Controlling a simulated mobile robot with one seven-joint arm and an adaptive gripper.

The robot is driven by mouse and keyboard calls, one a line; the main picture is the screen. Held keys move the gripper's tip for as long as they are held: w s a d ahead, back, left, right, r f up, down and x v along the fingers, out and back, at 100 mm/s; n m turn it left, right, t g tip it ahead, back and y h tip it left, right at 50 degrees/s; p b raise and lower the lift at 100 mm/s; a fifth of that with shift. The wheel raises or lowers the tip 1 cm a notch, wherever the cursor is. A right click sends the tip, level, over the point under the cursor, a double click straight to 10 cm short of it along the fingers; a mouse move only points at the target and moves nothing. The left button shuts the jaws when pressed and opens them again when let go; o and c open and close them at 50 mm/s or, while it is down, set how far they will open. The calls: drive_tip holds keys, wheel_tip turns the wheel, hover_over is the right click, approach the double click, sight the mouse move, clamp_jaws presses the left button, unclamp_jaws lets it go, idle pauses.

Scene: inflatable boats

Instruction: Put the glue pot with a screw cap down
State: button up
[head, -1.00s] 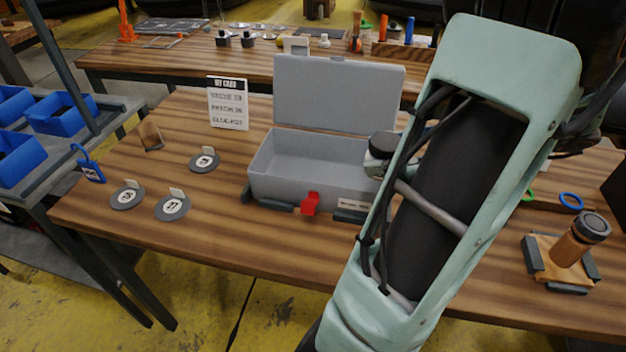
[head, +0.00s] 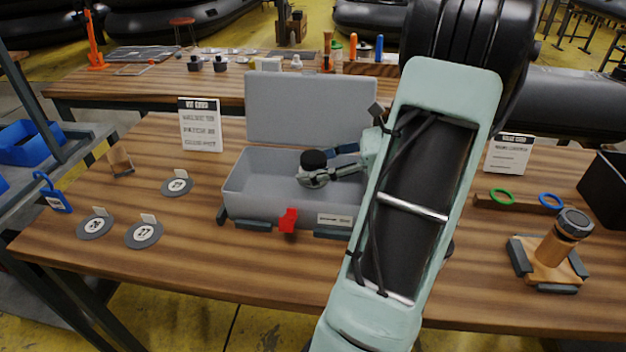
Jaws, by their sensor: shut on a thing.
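The glue pot (head: 313,160) shows as a round black cap in the head view, over the open grey box (head: 265,208). Its body is mostly hidden by my gripper and I cannot tell whether it touches the box floor. My gripper (head: 315,178) reaches in from the right, under the cap, and is shut on the pot. The box's lid (head: 310,108) stands open at the back. A red latch (head: 288,220) is on its front.
Grey discs with tags (head: 143,235) and a white sign (head: 200,125) stand left of the box. A wooden stand with a dark-topped cylinder (head: 563,240) is at the right. A dark bin (head: 605,190) stands at the right edge.

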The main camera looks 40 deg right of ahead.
sight(313, 185)
wheel_tip(313, 185, down, 3)
drive_tip(key=shift+f+b, duration=0.15)
drive_tip(key=shift+b, duration=0.15)
drive_tip(key=shift+a+f, duration=0.1)
drive_tip(key=shift+f, duration=0.55)
drive_tip(key=o, duration=1.3)
drive_tip(key=shift+s+f, duration=0.15)
drive_tip(key=shift+f, duration=0.05)
drive_tip(key=shift+r, duration=0.35)
drive_tip(key=v, duration=0.4)
drive_tip(key=p+v, duration=0.1)
drive_tip(key=v, duration=0.3)
drive_tip(key=r+p+v, duration=0.1)
drive_tip(key=v, duration=0.3)
drive_tip(key=shift+w, duration=0.2)
